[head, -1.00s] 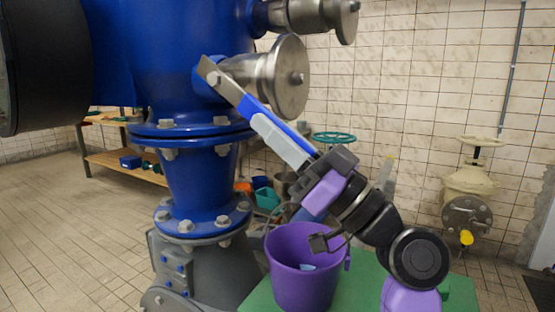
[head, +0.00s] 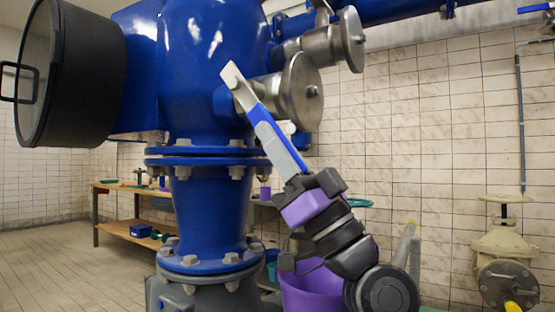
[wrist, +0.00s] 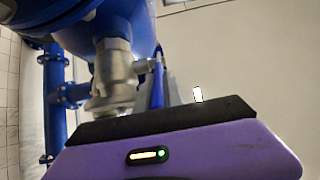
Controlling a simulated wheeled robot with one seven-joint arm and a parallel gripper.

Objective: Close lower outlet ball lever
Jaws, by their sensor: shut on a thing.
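The lower outlet ball lever (head: 262,118) has a bare metal end at the valve and a blue grip with a pale grey face. It slants down to the right from the lower outlet valve (head: 292,92), a steel fitting with a round flange on the blue vessel. My gripper (head: 306,178), with a purple and black body, is shut on the lower end of the lever. The fingertips are hard to make out. In the wrist view the lever's blue grip (wrist: 158,86) rises from behind the purple housing, with the steel valve (wrist: 115,75) to its left.
A second steel outlet (head: 338,42) is just above. The blue vessel (head: 210,70) and its flanged neck stand left of my arm. A purple bucket (head: 312,290) sits below my gripper. A cream valve (head: 502,245) stands at the right wall.

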